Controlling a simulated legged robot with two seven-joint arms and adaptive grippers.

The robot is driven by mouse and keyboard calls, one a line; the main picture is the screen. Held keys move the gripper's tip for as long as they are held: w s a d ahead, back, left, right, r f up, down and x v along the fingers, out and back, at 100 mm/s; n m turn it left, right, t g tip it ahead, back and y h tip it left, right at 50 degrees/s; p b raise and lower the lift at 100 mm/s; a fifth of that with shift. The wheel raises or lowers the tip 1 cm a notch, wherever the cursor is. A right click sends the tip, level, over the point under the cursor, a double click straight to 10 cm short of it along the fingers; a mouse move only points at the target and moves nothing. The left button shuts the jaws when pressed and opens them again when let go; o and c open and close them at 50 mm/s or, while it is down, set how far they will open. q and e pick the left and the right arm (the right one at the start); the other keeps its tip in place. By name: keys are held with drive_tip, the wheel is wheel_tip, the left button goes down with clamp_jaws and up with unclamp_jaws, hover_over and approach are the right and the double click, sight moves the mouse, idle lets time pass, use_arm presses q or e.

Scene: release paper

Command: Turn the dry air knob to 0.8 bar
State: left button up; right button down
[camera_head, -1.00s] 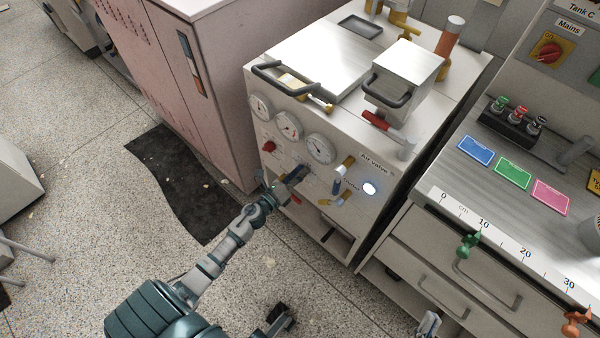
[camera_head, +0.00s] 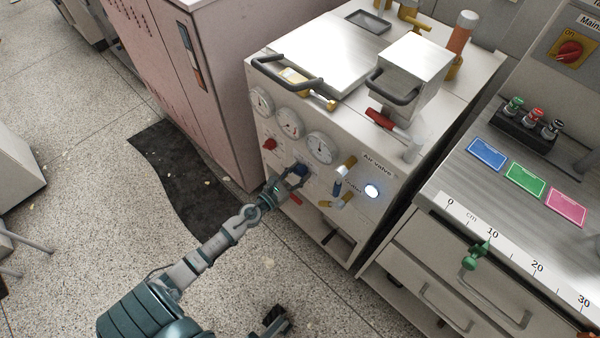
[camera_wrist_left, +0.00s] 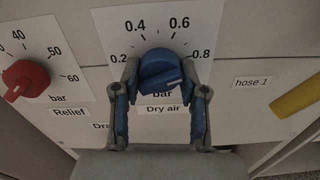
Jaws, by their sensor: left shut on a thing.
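The blue dry air knob (camera_wrist_left: 158,70) sits between the fingers of my left gripper (camera_wrist_left: 160,95) in the left wrist view. The fingers are closed on its sides. A scale above the knob reads 0.2, 0.4, 0.6 and 0.8, with 0.8 at the right. I cannot tell exactly which value the knob points to. The "Dry air" label (camera_wrist_left: 163,108) is just below it. In the head view my left gripper (camera_head: 290,178) is at the front panel of the white cabinet (camera_head: 345,240), below the gauges.
A red relief knob (camera_wrist_left: 27,78) is left of the blue knob. A yellow handle (camera_wrist_left: 298,97) is at the right by the hose 1 label. Several round gauges (camera_head: 320,148) are above. A lit outlet button (camera_head: 372,191) and yellow-blue valve handles (camera_head: 342,180) are to the right.

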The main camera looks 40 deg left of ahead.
use_arm(q)
drive_tip(key=shift+s+f+m, duration=0.15)
drive_tip(key=shift+f+m, duration=0.35)
drive_tip(key=shift+m, duration=0.6)
drive_tip(key=o, duration=1.1)
drive_tip(key=shift+o, duration=0.2)
drive_tip(key=shift+a+r, duration=0.1)
drive_tip(key=shift+r, duration=0.05)
drive_tip(key=shift+r, duration=0.1)
drive_tip(key=s+a, duration=0.1)
drive_tip(key=s, duration=1)
drive_tip(key=shift+s, duration=0.4)
